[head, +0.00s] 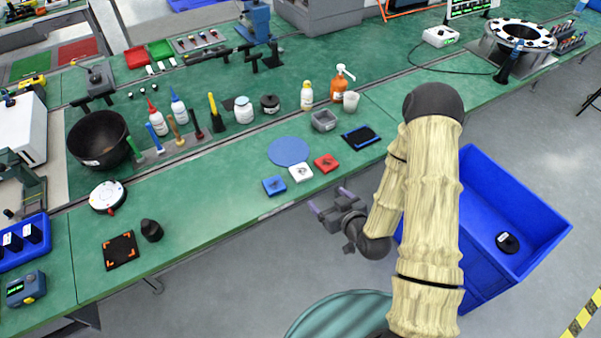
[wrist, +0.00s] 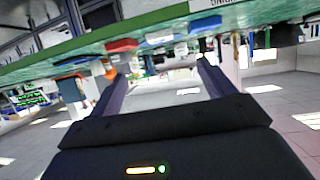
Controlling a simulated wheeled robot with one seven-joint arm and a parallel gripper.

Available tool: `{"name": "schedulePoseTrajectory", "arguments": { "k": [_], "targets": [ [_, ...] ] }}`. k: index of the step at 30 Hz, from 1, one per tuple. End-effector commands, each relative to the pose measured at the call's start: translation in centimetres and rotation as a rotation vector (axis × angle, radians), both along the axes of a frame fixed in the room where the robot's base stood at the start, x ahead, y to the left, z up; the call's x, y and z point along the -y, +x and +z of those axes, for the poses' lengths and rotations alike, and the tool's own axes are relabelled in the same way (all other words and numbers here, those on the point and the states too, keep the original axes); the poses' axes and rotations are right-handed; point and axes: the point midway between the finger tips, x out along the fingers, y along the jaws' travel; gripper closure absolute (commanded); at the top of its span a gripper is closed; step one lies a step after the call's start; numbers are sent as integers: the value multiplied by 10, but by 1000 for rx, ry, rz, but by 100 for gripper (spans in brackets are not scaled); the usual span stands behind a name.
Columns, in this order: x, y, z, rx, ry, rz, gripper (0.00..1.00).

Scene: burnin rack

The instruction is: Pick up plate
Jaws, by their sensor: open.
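A flat round blue disc (head: 289,151), the most plate-like thing in view, lies on the green bench near its front edge. A flat black square piece with orange corner marks (head: 121,250) lies at the bench's front left. My gripper (head: 328,200) is open and empty, off the bench's front edge, in front of and to the right of the blue disc. In the wrist view its two fingers (wrist: 160,68) stand apart, pointing toward the bench edge.
Blue (head: 274,186), white (head: 301,172) and red (head: 326,163) small blocks sit between the disc and the front edge. A grey box (head: 323,121) and black-and-blue pad (head: 361,137) lie to the right. A blue bin (head: 525,215) stands beside my arm.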

Motion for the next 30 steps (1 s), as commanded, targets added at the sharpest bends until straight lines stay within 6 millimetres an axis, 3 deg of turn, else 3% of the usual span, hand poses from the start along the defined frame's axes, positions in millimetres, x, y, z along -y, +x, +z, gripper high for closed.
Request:
{"name": "schedulePoseTrajectory", "arguments": {
  "k": [13,30],
  "targets": [
    [-1,1,-1,19,14,-3,18],
    [-10,16,-12,21,13,-2,18]
  ]
}}
